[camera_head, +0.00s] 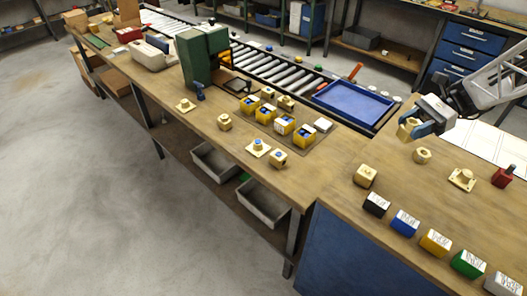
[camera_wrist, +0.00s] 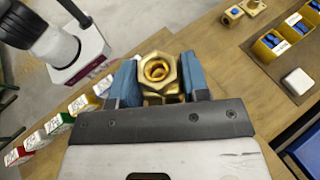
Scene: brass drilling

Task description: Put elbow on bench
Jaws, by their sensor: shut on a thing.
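My gripper (camera_head: 421,129) is shut on a brass elbow (camera_head: 406,127) and holds it above the right-hand wooden bench (camera_head: 400,185). In the wrist view the elbow (camera_wrist: 158,70) sits between the two blue fingers, with its hexagonal, open end facing the camera. Its lower part is hidden behind the gripper body. I cannot tell the exact height above the bench. The long bench (camera_head: 330,150) to the left joins the right-hand one and bears other brass fittings.
On the right bench are brass fittings (camera_head: 422,155), a red-and-black item (camera_head: 504,176) and a front row of coloured labelled blocks (camera_head: 435,241). A blue tray (camera_head: 352,102), yellow bins (camera_head: 284,125) and a green machine (camera_head: 203,58) stand further left. Bare wood lies between.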

